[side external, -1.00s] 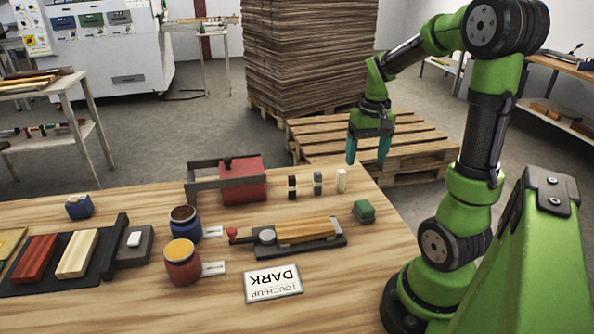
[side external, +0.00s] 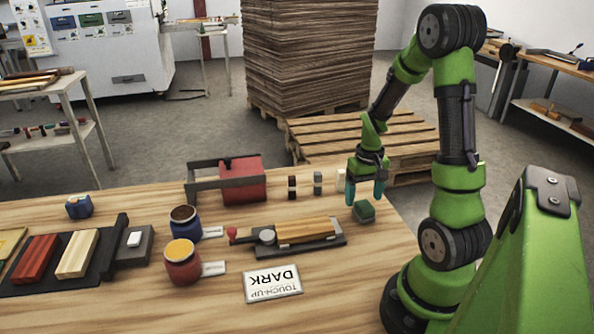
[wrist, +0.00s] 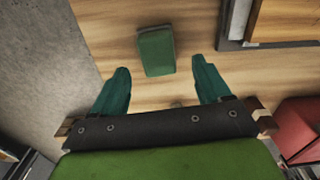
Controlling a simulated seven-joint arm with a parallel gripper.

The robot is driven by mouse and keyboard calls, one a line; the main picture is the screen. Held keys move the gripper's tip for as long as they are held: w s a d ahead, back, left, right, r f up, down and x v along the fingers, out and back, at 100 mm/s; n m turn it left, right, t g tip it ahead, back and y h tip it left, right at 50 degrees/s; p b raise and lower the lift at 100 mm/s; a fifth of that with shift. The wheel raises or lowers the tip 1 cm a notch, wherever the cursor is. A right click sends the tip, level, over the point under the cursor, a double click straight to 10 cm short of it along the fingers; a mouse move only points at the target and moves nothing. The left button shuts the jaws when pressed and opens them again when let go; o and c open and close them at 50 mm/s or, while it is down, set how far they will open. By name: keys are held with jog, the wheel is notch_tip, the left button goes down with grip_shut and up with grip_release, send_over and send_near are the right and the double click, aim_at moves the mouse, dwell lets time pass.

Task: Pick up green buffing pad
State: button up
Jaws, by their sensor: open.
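The green buffing pad (side external: 364,211) lies on the wooden table near its right edge. In the wrist view the pad (wrist: 156,52) sits beyond the fingertips and roughly between their lines. My gripper (side external: 364,200) is open and empty, with teal fingers spread above and close to the pad. In the wrist view the two fingers of my gripper (wrist: 162,72) stand wide apart, wider than the pad. No finger is seen touching the pad.
A clamp board with a wood strip (side external: 305,230) lies left of the pad. Several small upright sticks (side external: 318,184) and a red box (side external: 243,182) stand behind. A "TOUCH-UP DARK" card (side external: 272,284) lies in front. The table's right edge is close to the pad.

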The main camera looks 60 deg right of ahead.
aim_at(363, 203)
jog(key=shift+s+f, duration=0.1)
jog(key=shift+f, duration=1.9)
jog(key=c, duration=1)
notch_tip(363, 203, up, 10)
jog(key=shift+r, duration=0.1)
jog(key=shift+c, duration=0.3)
